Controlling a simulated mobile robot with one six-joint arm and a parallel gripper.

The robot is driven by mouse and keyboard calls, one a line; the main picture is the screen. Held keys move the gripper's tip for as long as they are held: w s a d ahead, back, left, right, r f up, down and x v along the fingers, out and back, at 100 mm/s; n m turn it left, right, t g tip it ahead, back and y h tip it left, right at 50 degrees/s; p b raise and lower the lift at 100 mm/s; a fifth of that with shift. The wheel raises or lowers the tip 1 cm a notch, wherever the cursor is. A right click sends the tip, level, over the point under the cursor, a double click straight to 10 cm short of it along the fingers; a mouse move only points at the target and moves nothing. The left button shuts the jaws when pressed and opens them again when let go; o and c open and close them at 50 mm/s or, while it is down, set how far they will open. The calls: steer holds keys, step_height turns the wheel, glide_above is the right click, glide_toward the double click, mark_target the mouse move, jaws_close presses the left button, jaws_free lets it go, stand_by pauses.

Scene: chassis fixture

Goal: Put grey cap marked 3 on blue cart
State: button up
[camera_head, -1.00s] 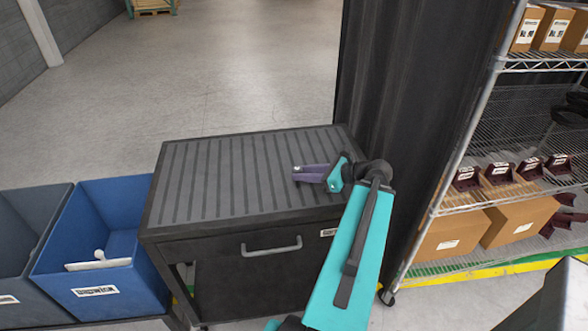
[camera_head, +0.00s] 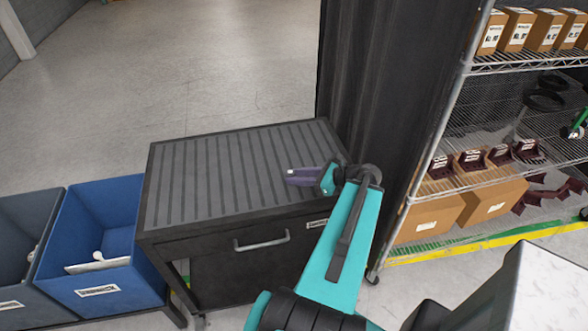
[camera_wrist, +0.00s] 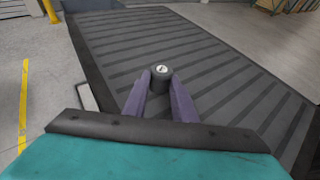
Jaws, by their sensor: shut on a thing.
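My gripper (camera_wrist: 160,95) has its purple fingers closed on a dark grey cap (camera_wrist: 161,80) with a white label on top. The mark on the label is too small to read. In the head view, my gripper (camera_head: 298,177) is over the right part of a ribbed cart top (camera_head: 215,175). The cap shows there only as a pale dot at the fingertips. I cannot tell whether the cap touches the surface. This cart looks dark grey to black, and no clearly blue cart is in view.
A blue bin (camera_head: 128,215) and a grey bin (camera_head: 30,215) stand left of the cart. A wire shelf (camera_head: 450,195) with boxes and dark red brackets stands at the right. A black curtain (camera_head: 385,80) hangs behind. The rest of the cart top is bare.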

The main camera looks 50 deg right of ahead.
steer(key=shift+s+a+r+p, duration=0.15)
steer(key=shift+s+p, duration=0.35)
steer(key=shift+s, duration=0.3)
